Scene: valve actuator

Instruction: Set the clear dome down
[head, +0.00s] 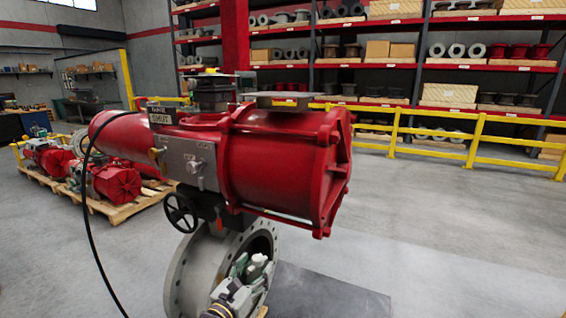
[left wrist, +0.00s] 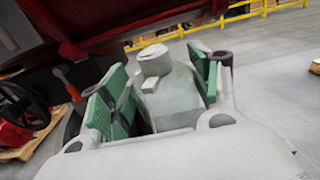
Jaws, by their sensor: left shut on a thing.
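My left gripper (head: 248,272) is low in the head view, in front of the large grey flanged valve body (head: 194,268). Its green finger pads also show in the left wrist view (left wrist: 160,92), on either side of a pale grey piece with a rounded knob. I take this piece to be the clear dome (left wrist: 172,90); it looks more cloudy than clear. In the head view only a small whitish part of it (head: 259,261) shows. The gripper is shut on it. The red actuator (head: 270,160) lies above, with a black indicator (head: 212,93) on top. My right gripper is not seen.
A black handwheel (head: 181,212) sticks out left of the valve neck. A black cable (head: 88,220) hangs at the left. A dark mat (head: 325,297) lies on the floor at right. Red actuators stand on a pallet (head: 112,207). The floor at right is clear up to the yellow railing (head: 480,155).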

